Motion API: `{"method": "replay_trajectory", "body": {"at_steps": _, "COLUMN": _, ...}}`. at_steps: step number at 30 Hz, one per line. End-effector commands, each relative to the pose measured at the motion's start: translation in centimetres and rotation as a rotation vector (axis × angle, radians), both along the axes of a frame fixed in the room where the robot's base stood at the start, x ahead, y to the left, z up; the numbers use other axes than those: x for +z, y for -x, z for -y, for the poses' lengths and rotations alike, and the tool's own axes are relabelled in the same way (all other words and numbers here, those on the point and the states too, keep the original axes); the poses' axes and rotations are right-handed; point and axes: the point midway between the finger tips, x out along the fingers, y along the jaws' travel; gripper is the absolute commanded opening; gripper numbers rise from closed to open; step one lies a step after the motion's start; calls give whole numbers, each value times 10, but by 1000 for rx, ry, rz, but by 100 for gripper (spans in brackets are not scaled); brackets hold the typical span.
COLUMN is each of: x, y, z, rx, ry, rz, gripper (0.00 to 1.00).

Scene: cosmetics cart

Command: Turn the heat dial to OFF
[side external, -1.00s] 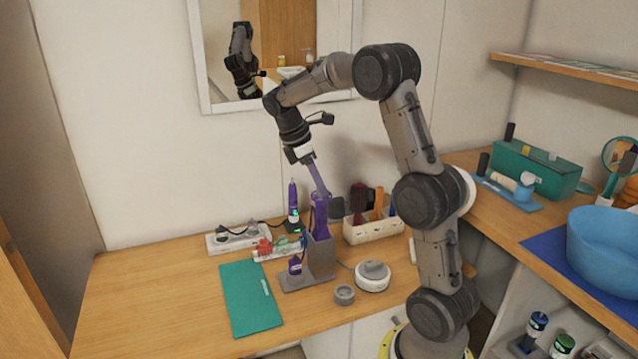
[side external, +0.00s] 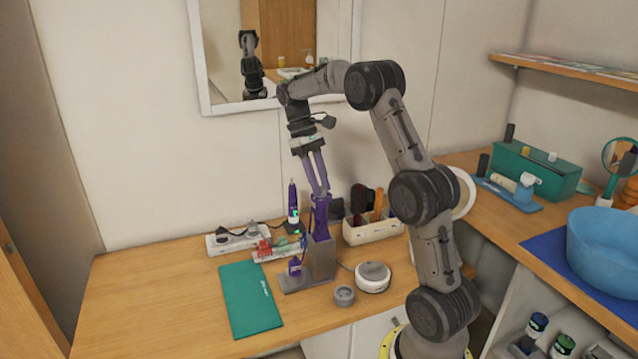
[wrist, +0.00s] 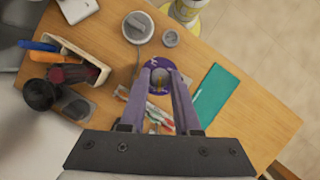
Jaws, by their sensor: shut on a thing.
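A purple tool (side external: 321,222) stands upright in a grey holder (side external: 320,262) on the wooden table. In the wrist view its round purple top (wrist: 157,64) carries a small knob, which looks like the heat dial (wrist: 160,78). My gripper (side external: 322,193) points down from above with its two long purple fingers at the tool's top. In the wrist view the fingertips (wrist: 162,72) are on either side of the knob, shut on it. The dial's setting marks are too small to read, and the fingers partly hide it.
A teal mat (side external: 251,298) lies left of the holder. A white round device (side external: 373,285) and a grey ring (side external: 344,294) sit right of it. A caddy of brushes (side external: 372,232) and a power strip (side external: 232,240) stand behind. The table's left part is clear.

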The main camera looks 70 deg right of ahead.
Motion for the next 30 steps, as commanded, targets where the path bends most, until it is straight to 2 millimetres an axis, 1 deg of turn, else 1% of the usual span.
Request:
{"method": "replay_trajectory", "body": {"at_steps": 6, "x": 0, "y": 1, "z": 2, "rx": -195, "ry": 0, "rz": 1, "gripper": 0}}
{"method": "replay_trajectory", "body": {"at_steps": 15, "x": 1, "y": 1, "z": 2, "rx": -395, "ry": 1, "rz": 2, "gripper": 0}}
{"method": "replay_trajectory", "body": {"at_steps": 21, "x": 1, "y": 1, "z": 3, "rx": -469, "ry": 1, "rz": 2, "gripper": 0}}
{"method": "replay_trajectory", "body": {"at_steps": 30, "x": 1, "y": 1, "z": 3, "rx": -505, "ry": 0, "rz": 2, "gripper": 0}}
